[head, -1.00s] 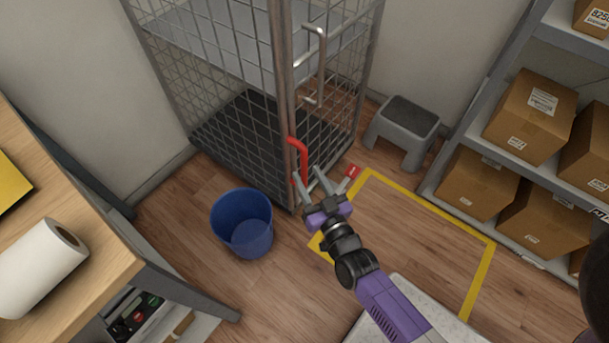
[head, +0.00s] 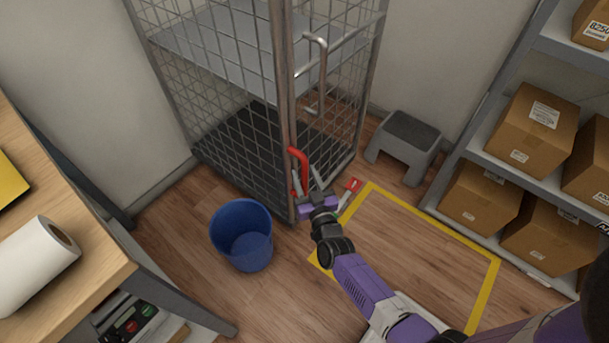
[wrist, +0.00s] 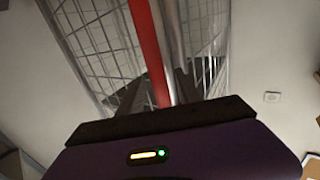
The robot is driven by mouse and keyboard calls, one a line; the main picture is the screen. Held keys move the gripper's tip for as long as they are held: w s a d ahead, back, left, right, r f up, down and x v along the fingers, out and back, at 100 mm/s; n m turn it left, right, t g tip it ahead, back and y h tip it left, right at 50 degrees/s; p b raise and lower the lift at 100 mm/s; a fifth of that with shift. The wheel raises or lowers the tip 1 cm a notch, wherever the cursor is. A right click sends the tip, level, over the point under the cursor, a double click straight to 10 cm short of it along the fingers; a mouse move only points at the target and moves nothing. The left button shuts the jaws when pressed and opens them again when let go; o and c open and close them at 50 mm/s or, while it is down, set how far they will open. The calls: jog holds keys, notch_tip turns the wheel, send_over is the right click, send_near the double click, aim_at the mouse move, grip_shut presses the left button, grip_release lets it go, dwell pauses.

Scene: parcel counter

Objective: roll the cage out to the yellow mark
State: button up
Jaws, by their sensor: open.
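The tall wire-mesh roll cage (head: 281,100) stands upright against the back wall, with a metal grab bar (head: 322,70) and a red handle (head: 303,163) on its near corner post. My gripper (head: 307,181) is open at the lower end of the red handle. In the wrist view the red handle (wrist: 148,45) runs down between my fingers (wrist: 155,92); I cannot tell whether they touch it. The yellow mark (head: 434,222) is a taped outline on the floor, right of the cage and partly hidden by my arm. The cage stands outside it.
A blue bucket (head: 241,236) stands on the floor just left of the cage's near corner. A grey step stool (head: 405,147) is right of the cage. Shelves with cardboard boxes (head: 530,130) line the right side; a wooden counter (head: 95,235) is at left.

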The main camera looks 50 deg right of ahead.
jog(key=shift+w+d, duration=0.1)
jog(key=shift+w, duration=0.1)
jog(key=shift+c, duration=0.2)
grip_shut()
dwell(1.2)
